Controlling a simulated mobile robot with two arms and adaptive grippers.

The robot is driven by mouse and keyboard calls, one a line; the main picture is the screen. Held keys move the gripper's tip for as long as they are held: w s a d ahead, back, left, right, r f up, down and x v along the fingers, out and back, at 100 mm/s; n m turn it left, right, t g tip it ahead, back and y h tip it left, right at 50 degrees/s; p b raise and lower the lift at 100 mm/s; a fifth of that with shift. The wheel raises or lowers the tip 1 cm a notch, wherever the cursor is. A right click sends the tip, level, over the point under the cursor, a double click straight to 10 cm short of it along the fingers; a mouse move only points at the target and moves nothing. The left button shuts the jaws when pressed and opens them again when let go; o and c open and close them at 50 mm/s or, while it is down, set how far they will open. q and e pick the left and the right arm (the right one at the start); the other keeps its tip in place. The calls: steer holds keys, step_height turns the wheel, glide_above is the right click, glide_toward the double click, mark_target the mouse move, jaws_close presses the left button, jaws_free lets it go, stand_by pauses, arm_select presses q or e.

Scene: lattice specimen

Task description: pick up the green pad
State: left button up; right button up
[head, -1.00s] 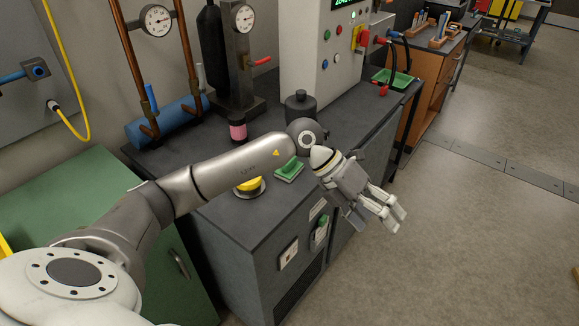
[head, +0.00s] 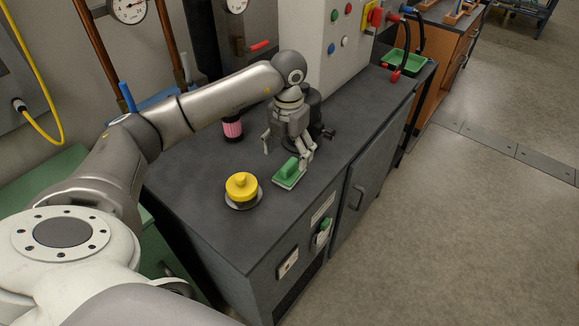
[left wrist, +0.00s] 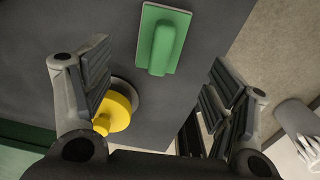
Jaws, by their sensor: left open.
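The green pad (head: 287,172) lies on the dark cabinet top near its front edge, a flat plate with a raised green grip. It also shows in the left wrist view (left wrist: 163,40), ahead of and between the open fingers. My left gripper (head: 288,152) points down above the cabinet top, just behind and over the pad, open and empty. Its fingers show at both sides of the left wrist view (left wrist: 155,95). In the head view a finger overlaps the pad's far end; I cannot tell whether they touch. My right gripper is not identifiable in the head view.
A yellow knobbed piece (head: 241,187) on a grey disc stands left of the pad. A pink-banded dark jar (head: 231,128) stands behind. The grey control box (head: 345,45) rises at the back. A green tray (head: 404,62) lies at the far right. The front cabinet top is clear.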

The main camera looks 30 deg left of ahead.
mark_target(289, 163)
arm_select(q)
step_height(289, 163, down, 2)
steer(key=shift+w+f+p, duration=0.1)
steer(key=shift+f+p, duration=0.15)
steer(key=shift+p, duration=0.15)
step_height(289, 163, down, 4)
steer(key=shift+r+p, duration=0.2)
steer(key=shift+p, duration=0.5)
steer(key=shift+f, duration=0.4)
steer(key=shift+w, duration=0.1)
steer(key=shift+c, duration=0.2)
steer(key=c, duration=0.5)
steer(key=shift+c, duration=1.1)
steer(key=c, duration=0.3)
arm_select(e)
steer(key=shift+s+d+r, duration=0.15)
steer(key=shift+s+r, duration=0.2)
steer(key=shift+r, duration=0.25)
steer(key=shift+s+d+r, duration=0.15)
steer(key=shift+s+r, duration=0.2)
steer(key=shift+r, duration=0.25)
